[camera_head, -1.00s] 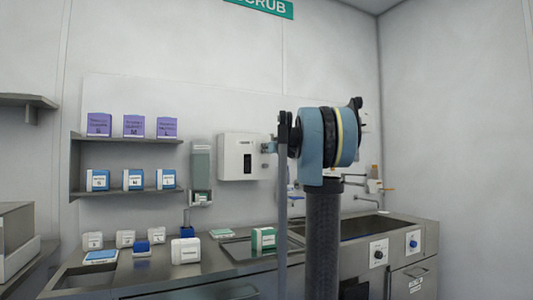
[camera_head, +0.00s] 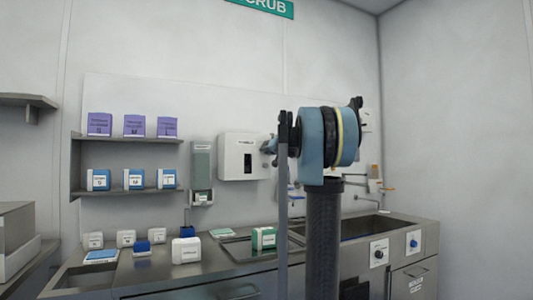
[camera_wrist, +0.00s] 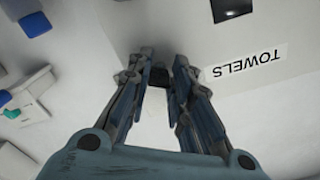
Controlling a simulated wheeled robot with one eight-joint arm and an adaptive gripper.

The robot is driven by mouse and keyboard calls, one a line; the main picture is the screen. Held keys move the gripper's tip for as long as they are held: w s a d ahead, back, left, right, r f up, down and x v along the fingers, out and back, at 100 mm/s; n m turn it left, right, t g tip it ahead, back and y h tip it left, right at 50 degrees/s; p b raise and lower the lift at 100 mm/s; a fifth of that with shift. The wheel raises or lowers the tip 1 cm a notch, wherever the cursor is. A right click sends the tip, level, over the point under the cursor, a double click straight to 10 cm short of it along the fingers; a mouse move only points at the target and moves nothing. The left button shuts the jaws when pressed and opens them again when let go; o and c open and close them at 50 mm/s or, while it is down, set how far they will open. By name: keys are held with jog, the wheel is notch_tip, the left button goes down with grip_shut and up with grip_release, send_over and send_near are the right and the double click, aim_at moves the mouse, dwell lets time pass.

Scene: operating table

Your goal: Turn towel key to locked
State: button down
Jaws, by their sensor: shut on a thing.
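The white towel dispenser (camera_head: 228,157) hangs on the back wall, with a dark window in its front. In the wrist view it appears upside down, with a TOWELS label (camera_wrist: 245,63) on its front. My gripper (camera_head: 267,146) is at the dispenser's right side, partly hidden by my arm. In the wrist view the two fingers of my gripper (camera_wrist: 160,78) close on a small dark key (camera_wrist: 159,77) at the dispenser. The fingers cover most of the key, so I cannot tell its turn angle.
A soap dispenser (camera_head: 201,160) hangs left of the towel dispenser. Shelves (camera_head: 128,191) with boxes are further left. Below is a steel counter (camera_head: 150,274) with several small boxes and a sink (camera_head: 372,226) at right. Taps stick out behind my arm.

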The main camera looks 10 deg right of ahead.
jog(key=m, duration=1.1)
jog(key=shift+s+d, duration=0.1)
jog(key=shift+m, duration=0.3)
jog(key=c, duration=2.1)
grip_release()
jog(key=shift+f, duration=0.1)
jog(key=o, duration=0.7)
jog(key=shift+c, duration=0.2)
